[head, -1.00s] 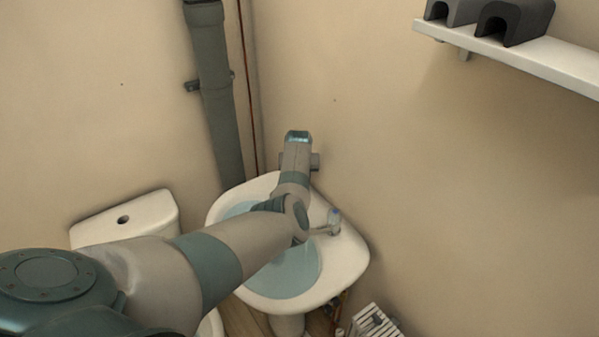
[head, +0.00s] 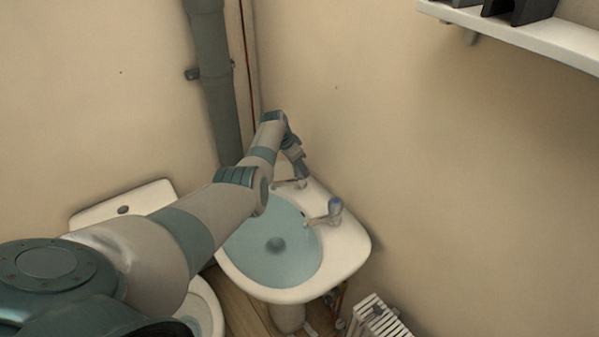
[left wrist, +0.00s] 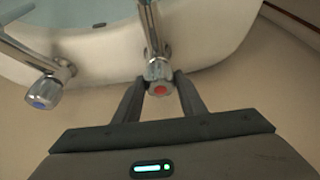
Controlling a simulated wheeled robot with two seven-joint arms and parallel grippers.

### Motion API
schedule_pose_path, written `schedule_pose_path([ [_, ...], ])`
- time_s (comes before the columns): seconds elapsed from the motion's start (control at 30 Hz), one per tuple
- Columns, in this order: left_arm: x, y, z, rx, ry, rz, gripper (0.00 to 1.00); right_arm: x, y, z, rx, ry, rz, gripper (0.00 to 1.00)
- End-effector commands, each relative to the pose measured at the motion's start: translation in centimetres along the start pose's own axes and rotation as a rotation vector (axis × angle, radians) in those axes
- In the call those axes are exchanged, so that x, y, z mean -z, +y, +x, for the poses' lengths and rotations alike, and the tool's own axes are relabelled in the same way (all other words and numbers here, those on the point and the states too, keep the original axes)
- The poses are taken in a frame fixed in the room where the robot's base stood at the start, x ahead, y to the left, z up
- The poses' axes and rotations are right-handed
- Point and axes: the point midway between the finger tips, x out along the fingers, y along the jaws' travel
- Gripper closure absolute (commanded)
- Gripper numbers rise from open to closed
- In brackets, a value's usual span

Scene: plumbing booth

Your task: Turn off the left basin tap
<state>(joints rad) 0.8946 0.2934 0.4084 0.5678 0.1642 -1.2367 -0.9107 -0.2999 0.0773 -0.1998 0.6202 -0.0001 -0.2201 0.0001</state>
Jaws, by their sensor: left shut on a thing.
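The left basin tap (head: 287,184) is chrome and stands at the back rim of the white basin (head: 352,252). In the left wrist view its round handle has a red mark (left wrist: 160,88). My left gripper (head: 301,179) reaches down over it from above. In the left wrist view the two fingers of my left gripper (left wrist: 160,81) stand either side of the red-marked handle, shut on it. The head view half hides the handle behind the gripper. My right gripper is out of view.
A second tap (head: 335,210) with a blue mark stands to the right on the same rim; the left wrist view shows it at left (left wrist: 45,92). A grey pipe (head: 213,80) runs down the corner. A toilet cistern (head: 140,197) is at left. A shelf (head: 520,38) juts out upper right.

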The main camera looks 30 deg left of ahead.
Motion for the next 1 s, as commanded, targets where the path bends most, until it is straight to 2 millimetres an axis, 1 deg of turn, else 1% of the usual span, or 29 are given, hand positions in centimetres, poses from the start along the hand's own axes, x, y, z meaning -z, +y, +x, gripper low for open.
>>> schedule_pose_path([
  [0.03, -0.2, -0.1, 0.4, -0.012, 0.0, 0.032, 0.85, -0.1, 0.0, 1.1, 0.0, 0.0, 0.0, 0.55],
  [0.3, -0.1, -0.1, 0.2, -0.067, 0.0, 0.167, 0.85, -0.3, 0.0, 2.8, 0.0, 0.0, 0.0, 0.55],
  [0.5, 0.0, -0.1, 0.1, -0.084, -0.001, 0.204, 0.85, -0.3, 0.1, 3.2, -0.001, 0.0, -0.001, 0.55],
  [0.87, 0.0, -0.1, 0.0, -0.086, -0.001, 0.209, 0.85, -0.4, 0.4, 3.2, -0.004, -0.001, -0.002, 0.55],
  [0.9, 0.0, -0.1, 0.0, -0.086, -0.001, 0.209, 0.58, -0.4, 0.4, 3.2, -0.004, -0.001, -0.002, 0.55],
  [0.97, 0.0, -0.1, 0.0, -0.086, -0.001, 0.209, 0.44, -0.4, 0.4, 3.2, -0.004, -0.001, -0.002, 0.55],
  [1.0, 0.0, -0.1, 0.0, -0.086, -0.001, 0.209, 0.44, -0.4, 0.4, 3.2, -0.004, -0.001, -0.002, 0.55],
])
